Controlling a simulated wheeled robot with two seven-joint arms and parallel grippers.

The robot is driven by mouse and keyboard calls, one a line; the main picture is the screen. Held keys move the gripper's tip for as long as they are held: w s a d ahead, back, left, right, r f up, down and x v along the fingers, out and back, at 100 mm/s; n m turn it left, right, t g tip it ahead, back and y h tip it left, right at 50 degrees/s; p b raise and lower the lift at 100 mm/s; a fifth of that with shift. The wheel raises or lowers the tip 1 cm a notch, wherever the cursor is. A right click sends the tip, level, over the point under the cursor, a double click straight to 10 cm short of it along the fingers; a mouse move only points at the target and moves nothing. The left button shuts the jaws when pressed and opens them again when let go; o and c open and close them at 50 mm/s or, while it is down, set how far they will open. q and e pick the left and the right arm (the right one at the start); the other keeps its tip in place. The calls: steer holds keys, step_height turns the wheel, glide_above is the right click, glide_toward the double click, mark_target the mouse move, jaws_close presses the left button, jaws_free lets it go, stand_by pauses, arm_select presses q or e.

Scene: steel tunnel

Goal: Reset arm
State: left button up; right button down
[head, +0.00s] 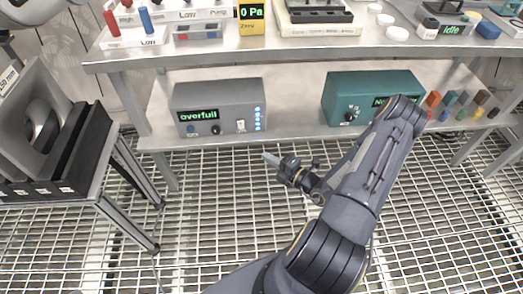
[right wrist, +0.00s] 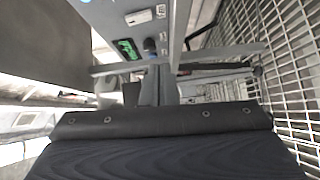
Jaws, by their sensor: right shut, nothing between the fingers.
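My right arm comes in from the bottom of the head view and bends back at the elbow. Its gripper (head: 270,159) points left above the grated floor, in front of the lower shelf. The gripper is shut and empty. In the right wrist view the fingers (right wrist: 152,92) show beyond the dark wrist housing, with nothing held between them. My left gripper is not in view.
A grey box reading "overfull" (head: 218,108) and a green box (head: 362,98) stand on the lower shelf (head: 290,132). The upper shelf holds labelled devices. A side table (head: 95,198) with dark bins stands left. The grated floor (head: 225,220) is clear.

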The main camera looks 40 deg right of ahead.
steer(key=shift+s, duration=0.15)
stand_by(0.4)
steer(key=w+a+r+n+g+y, duration=0.1)
steer(key=a+r+n+g+y, duration=0.2)
steer(key=a+r+n+y, duration=0.5)
steer(key=s+a+r+n+g+h, duration=0.2)
steer(key=s+a+r+n+g, duration=0.4)
steer(key=n, duration=0.9)
steer(key=s+a+r+n+g+h, duration=0.1)
steer(key=s+a+r+n+g, duration=0.55)
steer(key=n, duration=0.85)
steer(key=s+d+r+n+t+h, duration=0.4)
steer(key=s+d+n+h, duration=0.15)
steer(key=n, duration=0.55)
step_height(320, 180, up, 30)
steer(key=n+p, duration=0.1)
steer(key=p, duration=2.8)
steer(key=shift+s+f, duration=0.2)
steer(key=shift+s, duration=0.15)
steer(key=shift+a, duration=0.1)
